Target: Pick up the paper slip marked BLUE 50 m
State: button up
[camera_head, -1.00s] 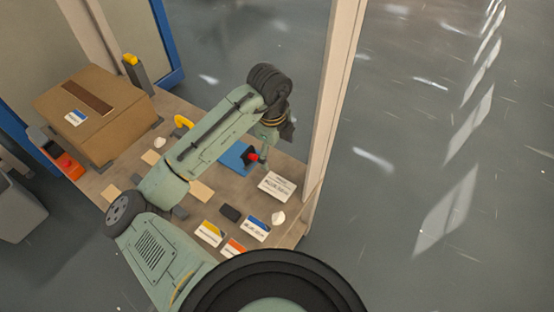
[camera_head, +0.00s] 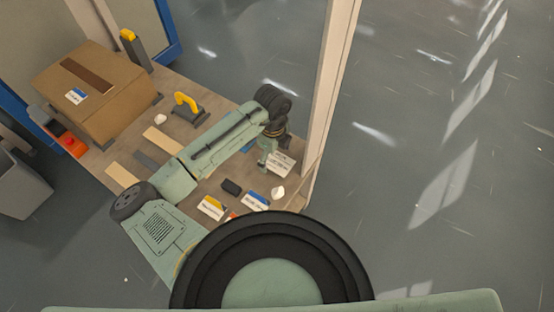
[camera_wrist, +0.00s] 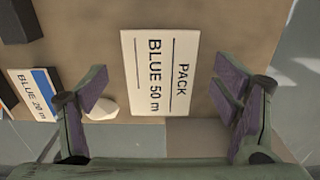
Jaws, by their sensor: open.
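The white paper slip marked PACK BLUE 50 m (camera_wrist: 160,73) lies flat on the table, in the upper middle of the wrist view. In the head view the slip (camera_head: 281,165) is near the table's right edge, partly covered by my gripper (camera_head: 268,160). In the wrist view my gripper (camera_wrist: 163,90) is open and empty, its purple-padded fingers spread left and right of the slip's lower part. I cannot tell how high the fingers are above the table.
A BLUE 20 m card (camera_wrist: 32,97) and a white lump (camera_wrist: 102,108) lie left of the slip. A dark block (camera_head: 231,187) and a yellow-marked card (camera_head: 211,208) are nearby. A cardboard box (camera_head: 95,90) stands far left. A post (camera_head: 323,95) rises beyond the table's right edge.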

jog(key=shift+f, duration=0.25)
dwell(0.5)
jog(key=shift+c, duration=0.3)
jog(key=c, duration=0.7)
jog(key=shift+c, duration=0.2)
jog(key=shift+r, duration=0.1)
